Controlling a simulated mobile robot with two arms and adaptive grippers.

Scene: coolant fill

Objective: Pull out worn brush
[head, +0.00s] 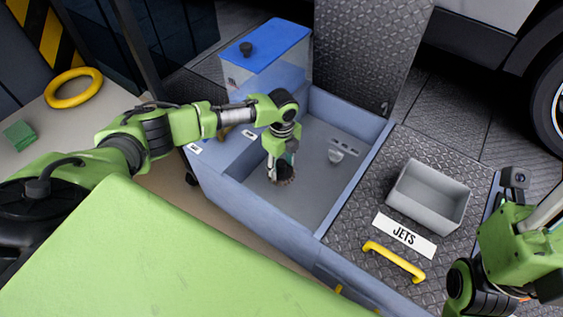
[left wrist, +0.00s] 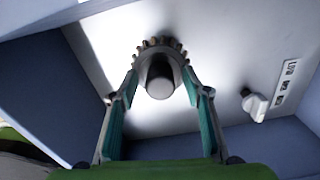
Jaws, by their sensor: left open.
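The worn brush (head: 285,175) is a round dark piece with a toothed rim, low in the open blue-walled bay. In the left wrist view the brush (left wrist: 160,75) shows a grey central hub ringed by short bristles. My left gripper (head: 279,160) reaches down into the bay over the brush. Its teal-padded fingers are open, one on each side of the hub, with a visible gap to it. The fingers partly hide the brush in the head view. My right arm shows at the right edge, but its fingers are out of sight.
A white knob (head: 337,156) beside a small label is on the bay floor, right of the brush. The blue bay walls (head: 352,190) surround my left gripper. A raised treadplate lid (head: 365,50) stands behind. A grey bin (head: 430,195), JETS plate (head: 404,235) and yellow handle (head: 394,261) lie right.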

